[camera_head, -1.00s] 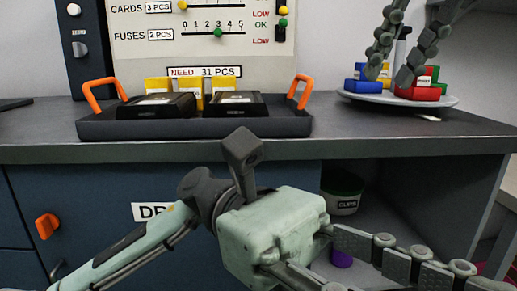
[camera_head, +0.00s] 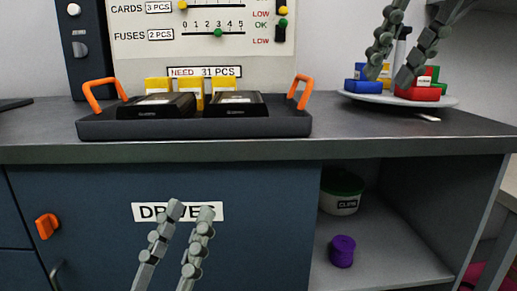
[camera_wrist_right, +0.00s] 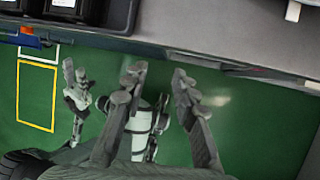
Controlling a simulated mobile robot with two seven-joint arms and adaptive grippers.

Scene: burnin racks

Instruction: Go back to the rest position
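My left gripper (camera_head: 190,211) is low in the head view, in front of the blue cabinet front, below the counter edge. Its two fingers stand apart with nothing between them. My right gripper (camera_head: 388,78) is at the upper right of the head view, overlapping the round plate (camera_head: 440,102) with coloured blocks. Its fingers are apart. The right wrist view shows the same open right gripper (camera_wrist_right: 158,74) against the green floor (camera_wrist_right: 245,115), with nothing between its fingers.
A black tray (camera_head: 195,129) with orange handles stands on the counter (camera_head: 345,139), holding dark boxes and yellow parts. An orange drawer knob (camera_head: 47,226) juts out at left. A lidded tub (camera_head: 341,203) and a purple item (camera_head: 342,251) are on the open shelf (camera_head: 385,260).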

